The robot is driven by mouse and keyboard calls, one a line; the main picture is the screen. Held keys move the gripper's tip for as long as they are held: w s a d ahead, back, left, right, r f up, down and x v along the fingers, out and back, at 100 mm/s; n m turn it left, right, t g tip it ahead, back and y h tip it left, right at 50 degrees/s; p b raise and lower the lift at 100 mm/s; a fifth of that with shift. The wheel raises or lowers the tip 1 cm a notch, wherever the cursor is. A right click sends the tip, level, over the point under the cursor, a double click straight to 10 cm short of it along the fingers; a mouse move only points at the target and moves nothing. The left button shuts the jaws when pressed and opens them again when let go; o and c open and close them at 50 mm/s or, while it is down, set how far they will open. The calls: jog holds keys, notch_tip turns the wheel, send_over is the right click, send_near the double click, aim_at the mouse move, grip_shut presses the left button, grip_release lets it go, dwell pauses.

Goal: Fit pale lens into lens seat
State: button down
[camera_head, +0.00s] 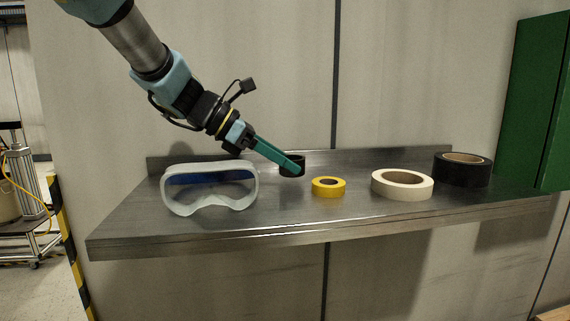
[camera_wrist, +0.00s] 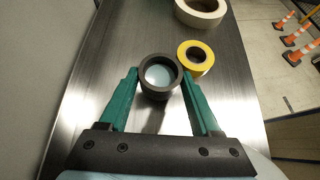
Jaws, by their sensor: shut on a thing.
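My gripper (camera_head: 298,168), with two green fingers, reaches down from the upper left to the metal shelf. In the wrist view its fingertips (camera_wrist: 160,73) are shut on opposite sides of a short dark ring (camera_wrist: 159,94). A pale, bluish round lens face (camera_wrist: 160,75) shows inside this ring. In the head view the dark ring (camera_head: 287,158) is partly hidden behind the finger, and the lens face is not visible. I cannot tell whether the ring touches the shelf. I cannot make out a separate lens seat in either view.
On the metal shelf (camera_head: 280,215), clear-framed goggles (camera_head: 212,201) stand to the left. A yellow tape roll (camera_head: 328,189), a cream tape roll (camera_head: 402,188) and a black tape roll (camera_head: 463,173) lie to the right. A low back lip runs along the wall. The front strip is clear.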

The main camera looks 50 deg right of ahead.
jog(key=shift+f, duration=0.85)
jog(key=shift+f, duration=0.15)
jog(key=shift+c, duration=0.4)
grip_release()
